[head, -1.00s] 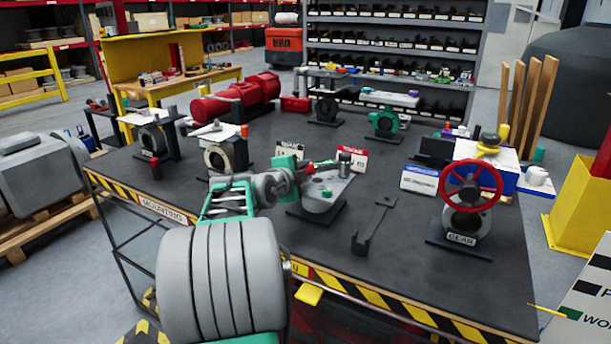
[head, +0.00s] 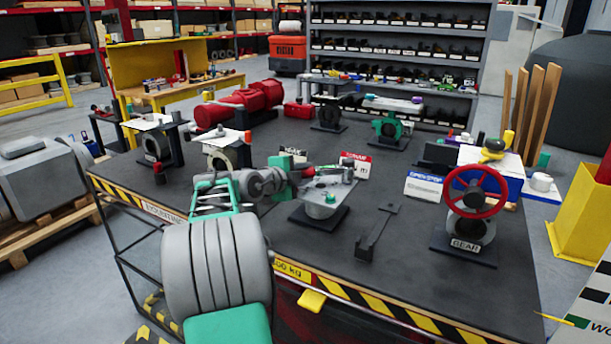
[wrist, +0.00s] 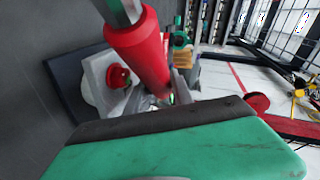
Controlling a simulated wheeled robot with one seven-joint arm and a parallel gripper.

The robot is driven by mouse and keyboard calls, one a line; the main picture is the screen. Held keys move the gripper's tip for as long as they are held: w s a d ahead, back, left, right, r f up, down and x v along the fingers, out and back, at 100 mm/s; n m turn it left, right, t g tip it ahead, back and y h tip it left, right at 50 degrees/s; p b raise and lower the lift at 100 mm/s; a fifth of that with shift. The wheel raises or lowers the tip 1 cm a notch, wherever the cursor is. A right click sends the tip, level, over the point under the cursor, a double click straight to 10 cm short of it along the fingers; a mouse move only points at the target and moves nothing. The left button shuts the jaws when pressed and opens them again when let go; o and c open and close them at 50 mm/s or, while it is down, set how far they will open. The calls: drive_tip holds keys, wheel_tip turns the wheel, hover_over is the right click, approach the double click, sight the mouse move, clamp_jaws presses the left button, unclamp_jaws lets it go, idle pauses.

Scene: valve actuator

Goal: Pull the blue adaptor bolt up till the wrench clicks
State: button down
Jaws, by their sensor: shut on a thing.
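My gripper (head: 300,174) is shut on the red handle (wrist: 142,55) of a wrench, which also shows in the head view (head: 309,173). In the wrist view a green finger with a dark pad (wrist: 165,120) crosses in front of the handle's lower end. In the wrist view a red knob (wrist: 118,76) sits on a pale grey part beside the handle. I cannot make out a blue adaptor bolt; the wrench's far end is hidden.
A dark lever tool (head: 378,232) lies on the bench right of the valve. Further right stands a valve with a red handwheel (head: 472,190). A red and white sign (head: 355,165) stands behind the grey valve. The bench's front edge (head: 400,314) is striped.

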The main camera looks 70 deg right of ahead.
drive_tip(key=shift+w+d+r+m+g, duration=0.15)
drive_tip(key=shift+d+m+g, duration=0.1)
drive_tip(key=shift+m+g, duration=0.05)
drive_tip(key=shift+w+d+m+g+y+p, duration=0.35)
drive_tip(key=shift+d+m+g+p, duration=0.15)
drive_tip(key=shift+g+p, duration=0.1)
drive_tip(key=shift+w+d+r+m+g+p, duration=0.1)
drive_tip(key=shift+d+m+g+p, duration=0.2)
drive_tip(key=shift+g+p, duration=0.1)
drive_tip(key=shift+w+d+m+g+p, duration=0.15)
drive_tip(key=shift+d+m+g+p, duration=0.15)
drive_tip(key=shift+p, duration=0.2)
drive_tip(key=shift+b, duration=1)
drive_tip(key=shift+r+p, duration=0.9)
drive_tip(key=shift+r, duration=1.5)
